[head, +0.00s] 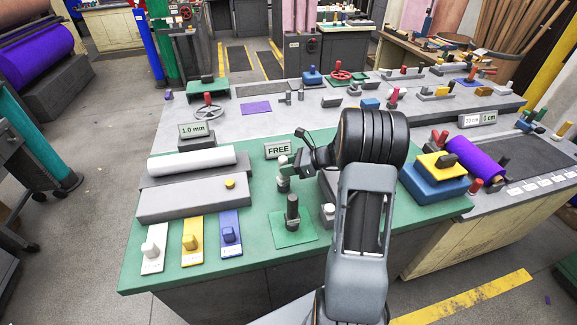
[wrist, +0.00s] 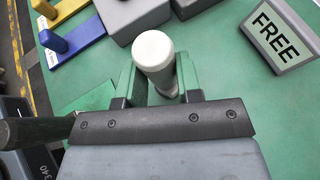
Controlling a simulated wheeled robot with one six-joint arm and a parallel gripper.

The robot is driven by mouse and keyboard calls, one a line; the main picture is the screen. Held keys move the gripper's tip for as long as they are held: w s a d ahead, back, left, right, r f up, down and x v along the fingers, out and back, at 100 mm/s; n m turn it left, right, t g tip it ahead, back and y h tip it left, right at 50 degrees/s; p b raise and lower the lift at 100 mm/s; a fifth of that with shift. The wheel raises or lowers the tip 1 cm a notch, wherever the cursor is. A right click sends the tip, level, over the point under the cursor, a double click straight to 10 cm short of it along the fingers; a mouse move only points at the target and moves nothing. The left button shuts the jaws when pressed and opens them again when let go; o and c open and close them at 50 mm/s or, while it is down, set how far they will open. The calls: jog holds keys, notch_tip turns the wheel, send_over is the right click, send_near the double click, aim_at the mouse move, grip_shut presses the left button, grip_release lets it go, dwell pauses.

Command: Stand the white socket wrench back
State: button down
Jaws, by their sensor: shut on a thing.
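In the head view the wrench (head: 283,184) shows as a short pale grey upright shape under the fingers. I cannot tell whether its lower end touches the table. A black-handled upright tool (head: 292,212) stands on a green square plate (head: 300,236) nearer the front edge.
White (head: 152,262), yellow (head: 193,255) and blue (head: 229,247) plates with pegs lie at the front left. A grey block (head: 190,200) and white roll (head: 192,162) lie behind. The FREE sign (head: 278,149) is close by. A yellow-blue block (head: 433,185) stands right.

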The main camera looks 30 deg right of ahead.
jog(key=shift+f, duration=0.35)
jog(key=c, duration=0.7)
grip_release()
jog(key=b+v, duration=0.2)
jog(key=v, duration=1.2)
